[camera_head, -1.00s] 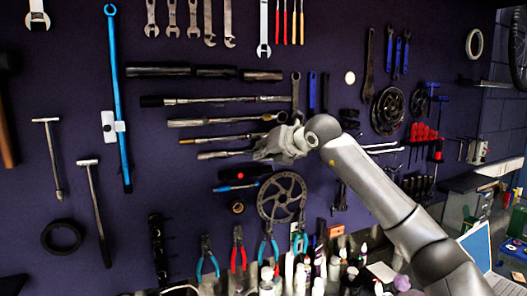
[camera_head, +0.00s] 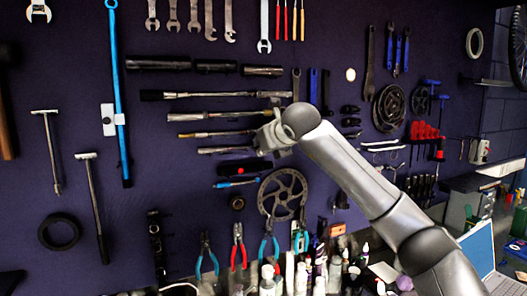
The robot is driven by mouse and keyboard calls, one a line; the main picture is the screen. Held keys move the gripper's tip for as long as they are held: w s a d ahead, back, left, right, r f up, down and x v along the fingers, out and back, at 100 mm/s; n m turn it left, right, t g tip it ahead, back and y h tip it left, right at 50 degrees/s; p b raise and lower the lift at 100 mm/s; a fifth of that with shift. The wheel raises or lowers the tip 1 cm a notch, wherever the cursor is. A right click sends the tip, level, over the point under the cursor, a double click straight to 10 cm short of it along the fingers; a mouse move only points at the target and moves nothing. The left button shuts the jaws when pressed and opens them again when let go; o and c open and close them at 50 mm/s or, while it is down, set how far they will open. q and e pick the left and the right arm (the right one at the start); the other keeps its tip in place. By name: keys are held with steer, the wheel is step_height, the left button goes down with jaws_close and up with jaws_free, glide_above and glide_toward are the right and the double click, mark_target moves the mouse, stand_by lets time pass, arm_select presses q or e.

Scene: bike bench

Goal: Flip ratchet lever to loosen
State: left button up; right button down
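Several long-handled tools hang level on the dark wall, with ratchet-like handles among them: an upper one (camera_head: 215,95), one below it (camera_head: 215,116), a third with a yellowish band (camera_head: 215,134) and a lowest one (camera_head: 225,150). I cannot tell which carries the lever; no lever shows clearly. My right gripper (camera_head: 268,138) is in front of the right ends of the lower tools and covers them. Its fingers are small and turned away, so I cannot tell whether it is open, or whether it touches a tool. My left gripper is out of view.
A brake disc (camera_head: 282,195) hangs just below my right gripper. Pliers with red handles (camera_head: 238,247) and bottles (camera_head: 268,280) are lower down. A blue bar tool (camera_head: 118,95) hangs at left. A laptop (camera_head: 478,248) stands at lower right.

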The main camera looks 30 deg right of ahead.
steer(key=shift+a+n+h+b, duration=0.1)
steer(key=shift+n+h+b, duration=0.5)
steer(key=shift+n, duration=0.3)
steer(key=c, duration=1.7)
jaws_free()
steer(key=shift+o, duration=0.2)
steer(key=v, duration=1.2)
steer(key=shift+a+f, duration=0.15)
